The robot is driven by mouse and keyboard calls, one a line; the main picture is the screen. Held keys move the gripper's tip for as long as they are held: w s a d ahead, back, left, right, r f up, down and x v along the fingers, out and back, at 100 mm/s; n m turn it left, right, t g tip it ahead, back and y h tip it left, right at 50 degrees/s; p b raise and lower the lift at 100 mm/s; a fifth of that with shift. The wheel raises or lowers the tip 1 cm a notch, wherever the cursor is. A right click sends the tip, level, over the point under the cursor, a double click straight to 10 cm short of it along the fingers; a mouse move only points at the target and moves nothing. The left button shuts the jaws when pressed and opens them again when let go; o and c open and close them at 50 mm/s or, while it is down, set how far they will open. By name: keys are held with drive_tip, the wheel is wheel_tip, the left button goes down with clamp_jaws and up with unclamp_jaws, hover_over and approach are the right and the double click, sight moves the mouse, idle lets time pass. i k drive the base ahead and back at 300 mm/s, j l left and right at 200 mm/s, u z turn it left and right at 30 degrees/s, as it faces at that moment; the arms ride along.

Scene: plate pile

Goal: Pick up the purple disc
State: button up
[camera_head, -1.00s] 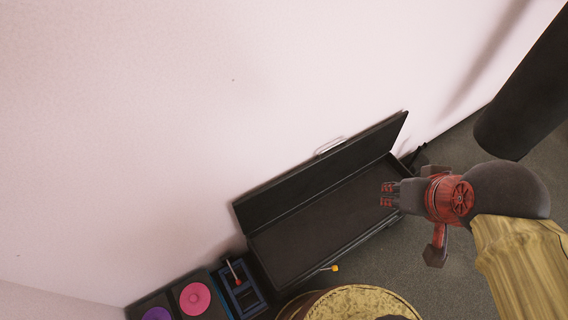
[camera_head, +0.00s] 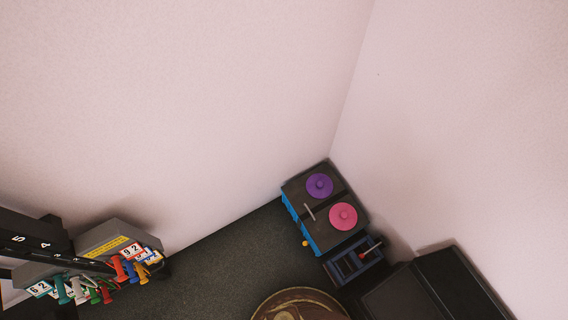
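The purple disc (camera_head: 319,186) lies flat on the far part of a dark-topped box with blue sides (camera_head: 328,240), near the corner of the room. A pink disc (camera_head: 343,216) lies on the same box, just below and right of the purple one. A thin light rod (camera_head: 309,212) shows on the box to the left of the discs. My gripper is outside the current view, so its state is hidden.
A small blue rack (camera_head: 349,264) stands beside the box. A black case (camera_head: 430,288) is at lower right. A rack with coloured handles and number cards (camera_head: 125,262) stands at left. Grey floor (camera_head: 225,255) lies open between. Walls meet behind the box.

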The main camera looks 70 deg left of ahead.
sight(318, 186)
drive_tip(key=u, duration=2.2)
